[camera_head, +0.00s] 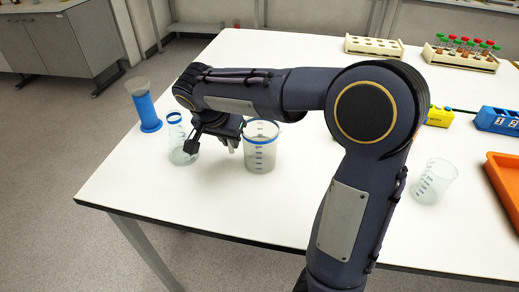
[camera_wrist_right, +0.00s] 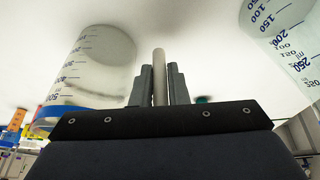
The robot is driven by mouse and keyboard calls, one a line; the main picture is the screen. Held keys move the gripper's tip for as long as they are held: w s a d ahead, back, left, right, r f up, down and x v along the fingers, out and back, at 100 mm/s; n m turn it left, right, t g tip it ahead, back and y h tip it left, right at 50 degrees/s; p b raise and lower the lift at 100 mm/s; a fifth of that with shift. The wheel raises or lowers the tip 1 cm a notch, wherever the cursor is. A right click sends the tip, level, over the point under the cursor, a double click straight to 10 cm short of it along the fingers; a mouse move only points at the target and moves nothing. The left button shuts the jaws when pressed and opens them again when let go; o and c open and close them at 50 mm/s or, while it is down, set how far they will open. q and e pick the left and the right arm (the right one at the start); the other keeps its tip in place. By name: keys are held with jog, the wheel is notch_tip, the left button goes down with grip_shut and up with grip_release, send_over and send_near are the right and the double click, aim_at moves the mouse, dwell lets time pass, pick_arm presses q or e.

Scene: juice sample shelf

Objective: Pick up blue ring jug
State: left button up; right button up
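A clear graduated vessel with a blue ring at its rim, which I take as the blue ring jug (camera_head: 262,152), stands upright on the white table in the head view. A narrower clear vessel with a blue ring (camera_head: 180,150) stands to its left. My right gripper (camera_head: 232,142) is low between them, close to the jug's left side. In the wrist view its two fingers (camera_wrist_right: 160,88) flank a pale upright bar (camera_wrist_right: 160,62); I cannot tell whether they touch it. Graduated clear vessels show at left (camera_wrist_right: 92,62) and right (camera_wrist_right: 290,40). My left gripper is out of view.
A blue cylinder (camera_head: 148,112) stands near the table's left edge. A clear beaker (camera_head: 435,182) and an orange tray (camera_head: 506,185) are at right. Tube racks (camera_head: 460,60) stand at the back. My right arm covers much of the table's middle.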

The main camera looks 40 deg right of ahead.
grip_shut()
jog(key=shift+r, duration=0.15)
jog(key=shift+r, duration=0.55)
notch_tip(320, 180, up, 2)
jog(key=shift+s+a+r, duration=0.1)
jog(key=shift+r, duration=0.1)
jog(key=s+a+r, duration=0.2)
jog(key=s+r, duration=0.2)
jog(key=s, duration=0.2)
jog(key=s+a+r, duration=0.2)
jog(key=s+r, duration=0.3)
jog(key=s, duration=0.2)
jog(key=shift+a+r, duration=0.15)
jog(key=shift+a, duration=0.2)
